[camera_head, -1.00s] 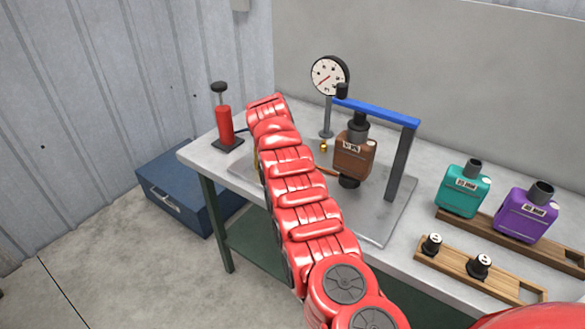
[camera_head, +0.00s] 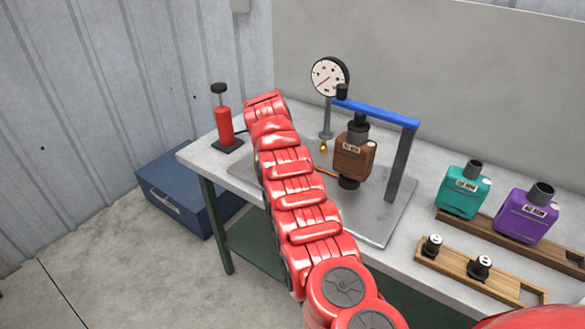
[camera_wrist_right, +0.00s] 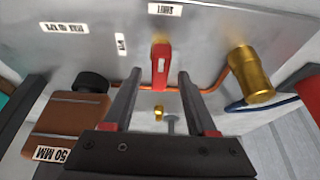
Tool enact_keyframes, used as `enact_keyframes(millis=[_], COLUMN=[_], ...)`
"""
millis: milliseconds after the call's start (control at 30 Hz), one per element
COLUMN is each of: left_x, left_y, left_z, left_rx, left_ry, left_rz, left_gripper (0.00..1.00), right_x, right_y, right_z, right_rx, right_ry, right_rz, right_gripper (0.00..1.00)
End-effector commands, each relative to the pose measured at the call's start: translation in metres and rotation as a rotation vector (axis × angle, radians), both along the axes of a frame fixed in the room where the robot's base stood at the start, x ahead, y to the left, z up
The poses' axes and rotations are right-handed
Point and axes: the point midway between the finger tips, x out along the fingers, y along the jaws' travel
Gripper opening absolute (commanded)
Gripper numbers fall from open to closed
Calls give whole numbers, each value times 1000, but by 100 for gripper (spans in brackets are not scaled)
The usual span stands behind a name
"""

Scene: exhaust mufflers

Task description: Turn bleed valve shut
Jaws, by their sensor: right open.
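In the right wrist view the bleed valve's red handle (camera_wrist_right: 160,66) lies between the fingertips of my right gripper (camera_wrist_right: 159,74). The gripper is open, with a finger on either side of the handle; I cannot tell whether either touches it. The handle points roughly up and down in that view, below a label reading SHUT (camera_wrist_right: 165,9). In the head view my right arm hides the valve and the gripper. My left gripper is not in view.
The brown muffler (camera_head: 354,156) stands under the blue-topped frame (camera_head: 377,111), beside the gauge (camera_head: 329,77). A brass fitting (camera_wrist_right: 252,75) and copper line flank the valve. A red hand pump (camera_head: 223,125) stands left; teal (camera_head: 462,191) and purple (camera_head: 526,213) mufflers stand right.

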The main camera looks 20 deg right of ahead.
Motion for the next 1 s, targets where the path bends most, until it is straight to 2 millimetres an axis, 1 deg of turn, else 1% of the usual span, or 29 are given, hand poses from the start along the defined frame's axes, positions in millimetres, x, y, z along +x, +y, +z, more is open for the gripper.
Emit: enact_keyframes(millis=[167, 300, 400, 600, 800, 1000], left_x=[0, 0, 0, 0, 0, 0], left_y=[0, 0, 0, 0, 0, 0], left_z=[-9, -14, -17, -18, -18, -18], left_rx=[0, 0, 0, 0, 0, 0], left_ry=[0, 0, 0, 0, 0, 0], left_rz=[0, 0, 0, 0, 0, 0], left_gripper=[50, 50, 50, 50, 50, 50], right_x=[-8, -17, -23, -33, -38, -38], right_y=[12, 24, 32, 44, 49, 49], right_z=[34, 72, 97, 135, 148, 150], right_rx=[0, 3, 3, 2, 1, 1], right_ry=[-5, -8, -7, -2, 2, 2], right_rz=[1, 1, 2, 1, -1, -1], right_gripper=[57, 57, 57, 57, 57, 57])
